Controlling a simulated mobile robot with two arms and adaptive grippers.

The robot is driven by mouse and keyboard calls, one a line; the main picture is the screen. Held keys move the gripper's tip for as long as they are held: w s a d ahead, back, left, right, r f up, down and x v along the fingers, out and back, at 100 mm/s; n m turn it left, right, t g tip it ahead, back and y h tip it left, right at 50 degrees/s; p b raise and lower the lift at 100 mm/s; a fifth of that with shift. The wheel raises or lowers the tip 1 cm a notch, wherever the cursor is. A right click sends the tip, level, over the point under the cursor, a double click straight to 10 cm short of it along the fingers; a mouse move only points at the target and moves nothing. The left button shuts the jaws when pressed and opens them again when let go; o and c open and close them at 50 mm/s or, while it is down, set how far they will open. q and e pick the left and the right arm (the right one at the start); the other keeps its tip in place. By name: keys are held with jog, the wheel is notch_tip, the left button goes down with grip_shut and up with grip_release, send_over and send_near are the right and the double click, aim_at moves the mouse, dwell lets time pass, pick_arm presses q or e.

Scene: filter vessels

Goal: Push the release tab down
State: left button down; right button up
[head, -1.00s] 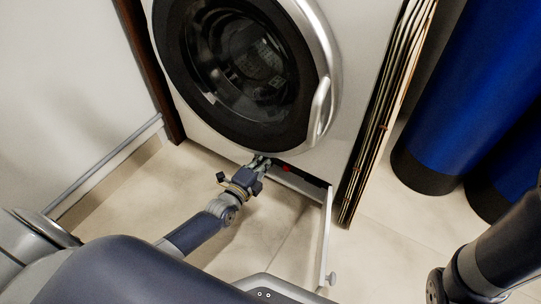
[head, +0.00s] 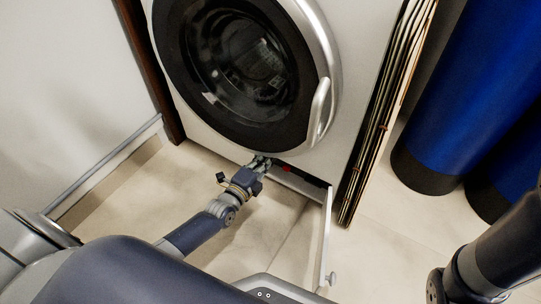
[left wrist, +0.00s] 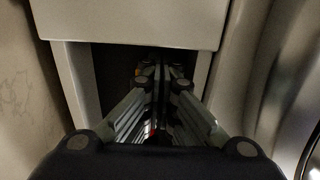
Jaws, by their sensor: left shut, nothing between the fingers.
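The white washing machine (head: 345,70) has an opening (head: 305,180) low in its front, and its flap (head: 326,238) hangs open at the right. In the left wrist view the opening (left wrist: 110,82) is a dark recess. My left gripper (head: 262,161) reaches into the left part of it. In the left wrist view its fingers (left wrist: 162,75) are together, empty and inside the recess. A red part (head: 286,169) shows just right of the gripper in the head view. A small orange spot (left wrist: 138,71) shows beside the fingertips. I cannot make out the release tab; the fingers and shadow cover much of the recess.
The round door (head: 240,70) is shut above the opening. Folded boards (head: 385,120) stand against the machine's right side. Blue cylinders (head: 455,100) stand farther right. A wall with a skirting rail (head: 105,165) is at the left. The tiled floor (head: 150,205) in front is clear.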

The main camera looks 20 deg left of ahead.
pick_arm(q)
jog(key=shift+f+b, duration=0.55)
jog(key=shift+f, duration=0.3)
dwell(0.3)
jog(key=shift+r, duration=0.15)
jog(key=shift+r+p, duration=0.7)
jog(key=shift+p, duration=0.3)
jog(key=s+a+p, duration=0.1)
jog(key=s+p, duration=0.3)
jog(key=s, duration=0.5)
jog(key=shift+a, duration=0.1)
dwell(0.4)
